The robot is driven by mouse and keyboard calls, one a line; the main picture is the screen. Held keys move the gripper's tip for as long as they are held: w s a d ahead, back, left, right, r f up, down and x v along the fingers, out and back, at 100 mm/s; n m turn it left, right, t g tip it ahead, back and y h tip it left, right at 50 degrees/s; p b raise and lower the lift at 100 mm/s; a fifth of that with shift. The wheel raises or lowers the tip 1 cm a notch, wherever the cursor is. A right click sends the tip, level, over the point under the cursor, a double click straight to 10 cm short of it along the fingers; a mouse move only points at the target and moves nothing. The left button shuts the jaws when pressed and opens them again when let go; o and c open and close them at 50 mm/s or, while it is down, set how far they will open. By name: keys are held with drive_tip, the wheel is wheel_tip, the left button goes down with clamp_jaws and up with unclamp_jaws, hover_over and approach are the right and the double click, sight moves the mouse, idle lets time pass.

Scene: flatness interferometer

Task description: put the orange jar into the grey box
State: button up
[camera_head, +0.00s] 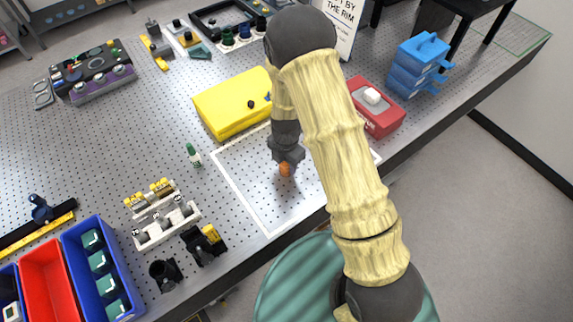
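The small orange jar (285,170) is inside a white outlined square on the perforated metal table. My gripper (287,158) points down right at the jar, its dark fingers at the jar's top. At this size I cannot tell whether the fingers are open or shut on it, or whether the jar touches the table. I cannot make out a grey box for sure; my arm covers part of the table, including part of the outlined square (247,202).
A yellow case (222,106) lies behind the square, and a red box (385,117) is right of my arm. A small green-capped bottle (193,154) stands left. Blue stacked boxes (413,70) stand far right. Blue (75,250) and red (45,275) bins are front left.

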drive_tip(key=c, duration=0.4)
drive_tip(key=shift+r, duration=0.1)
wheel_tip(320, 180, up, 10)
drive_tip(key=b, duration=0.2)
drive_tip(key=shift+b, duration=0.35)
